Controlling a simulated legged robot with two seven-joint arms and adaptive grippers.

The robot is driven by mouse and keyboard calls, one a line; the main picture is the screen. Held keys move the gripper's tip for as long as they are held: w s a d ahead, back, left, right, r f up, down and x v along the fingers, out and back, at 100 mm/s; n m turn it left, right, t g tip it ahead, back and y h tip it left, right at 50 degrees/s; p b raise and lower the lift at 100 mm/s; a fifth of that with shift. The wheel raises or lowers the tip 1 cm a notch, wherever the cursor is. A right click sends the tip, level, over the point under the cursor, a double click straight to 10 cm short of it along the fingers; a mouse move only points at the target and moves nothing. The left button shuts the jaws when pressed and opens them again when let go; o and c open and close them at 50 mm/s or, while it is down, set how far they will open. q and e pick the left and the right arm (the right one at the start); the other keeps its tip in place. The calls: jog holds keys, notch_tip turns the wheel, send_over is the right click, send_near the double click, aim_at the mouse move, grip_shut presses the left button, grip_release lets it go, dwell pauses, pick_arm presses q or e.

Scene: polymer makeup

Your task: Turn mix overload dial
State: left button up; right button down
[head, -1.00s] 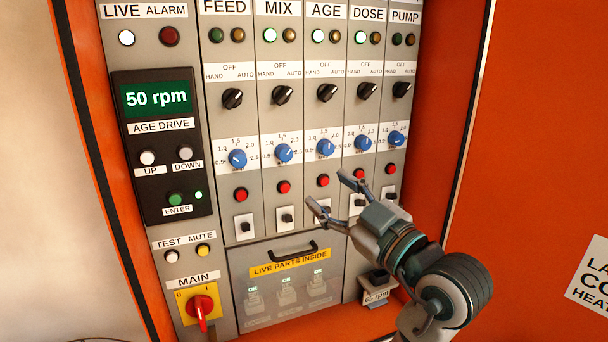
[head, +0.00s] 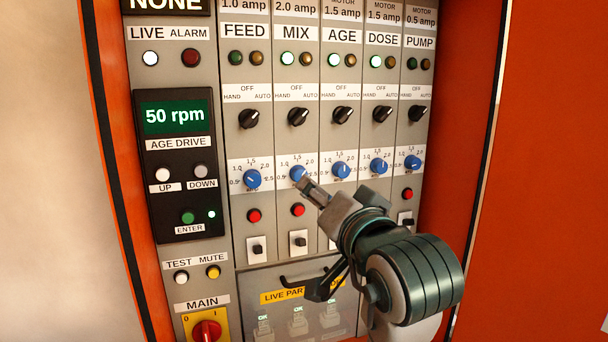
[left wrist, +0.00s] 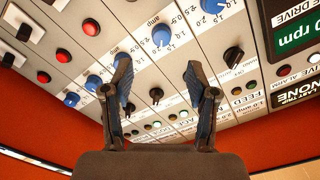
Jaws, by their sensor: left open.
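The mix overload dial (head: 297,174) is a blue knob in the MIX column in the head view, with a scale of 1.0, 1.5, 2.0 and 2.5 partly showing. My left gripper (head: 309,187) is at its lower right, fingers seen nearly edge-on, and covers part of its scale. In the left wrist view the panel appears upside down. There my left gripper (left wrist: 157,66) is open and empty, and a blue dial, apparently the mix one (left wrist: 162,35), shows beyond the gap between the fingertips. I cannot tell whether a finger touches it. My right gripper is out of view.
The feed dial (head: 252,179) is left of the mix dial; the age dial (head: 341,169) is right. The black mix selector (head: 298,116) is above, a red button (head: 298,209) below. The AGE DRIVE display (head: 175,116) reads 50 rpm. The arm covers the lower right panel.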

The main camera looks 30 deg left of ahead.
aim_at(299, 175)
pick_arm(q)
jog(key=p+x, duration=0.1)
jog(key=x, duration=0.9)
jog(key=shift+p, duration=0.35)
jog(key=shift+d, duration=0.1)
grip_shut()
